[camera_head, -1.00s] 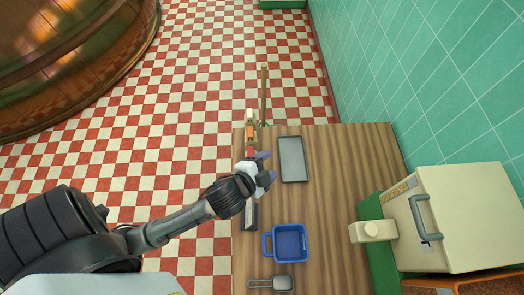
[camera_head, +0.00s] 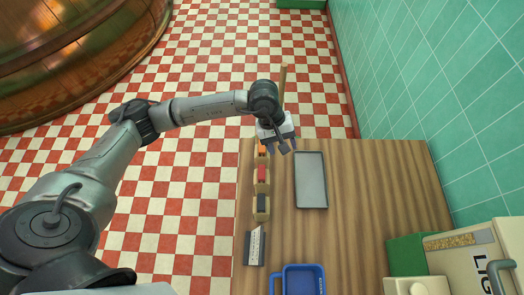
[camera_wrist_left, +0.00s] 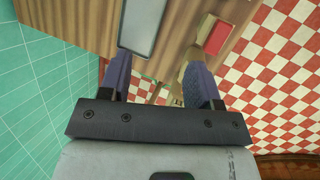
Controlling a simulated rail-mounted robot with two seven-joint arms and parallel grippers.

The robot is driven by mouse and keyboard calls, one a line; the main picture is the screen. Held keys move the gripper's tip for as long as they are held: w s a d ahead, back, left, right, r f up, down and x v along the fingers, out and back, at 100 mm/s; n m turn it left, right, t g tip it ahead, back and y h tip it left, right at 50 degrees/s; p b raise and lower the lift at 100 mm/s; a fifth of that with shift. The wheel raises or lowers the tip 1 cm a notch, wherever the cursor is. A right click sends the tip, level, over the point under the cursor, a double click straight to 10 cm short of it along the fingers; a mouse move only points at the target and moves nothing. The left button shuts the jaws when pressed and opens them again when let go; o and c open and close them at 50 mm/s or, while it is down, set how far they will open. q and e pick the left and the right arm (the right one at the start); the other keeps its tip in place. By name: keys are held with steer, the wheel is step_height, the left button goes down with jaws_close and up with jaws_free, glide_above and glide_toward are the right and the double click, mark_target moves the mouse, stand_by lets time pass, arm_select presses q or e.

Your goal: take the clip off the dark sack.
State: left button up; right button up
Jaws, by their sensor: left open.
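Three small tan sack-like items stand in a column along the table's left edge in the head view, with orange (camera_head: 261,151), red (camera_head: 262,174) and dark (camera_head: 262,205) parts. The dark one is nearest; I cannot make out a clip on it. My left gripper (camera_head: 281,149) is open and empty at the table's far end, beside the orange one and beyond the dark one. In the left wrist view, the gripper (camera_wrist_left: 158,72) has its fingers apart. A tan item (camera_wrist_left: 192,52) is partly hidden by the right finger, with the red part (camera_wrist_left: 218,38) beyond.
A grey tray (camera_head: 311,181) lies right of the column. A dark-and-white labelled piece (camera_head: 255,246) and a blue container (camera_head: 299,281) are nearer. A cream box (camera_head: 465,262) stands at the right. The table (camera_head: 375,190) is clear right of the tray.

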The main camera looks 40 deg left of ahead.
arm_select(q)
steer(key=w+a+f+m+y, duration=0.1)
steer(key=w+a+y, duration=0.1)
steer(key=a+y, duration=0.5)
steer(key=h, duration=0.2)
glide_above(262, 148)
steer(key=a, duration=0.1)
steer(key=f, duration=0.6)
steer(key=shift+w+f, duration=0.25)
steer(key=shift+w, duration=0.15)
steer(key=shift+f, duration=0.75)
steer(key=f+p, duration=0.1)
steer(key=f, duration=0.3)
steer(key=shift+d+f, duration=0.2)
steer(key=shift+f, duration=0.4)
steer(key=shift+c, duration=0.3)
steer(key=c, duration=0.9)
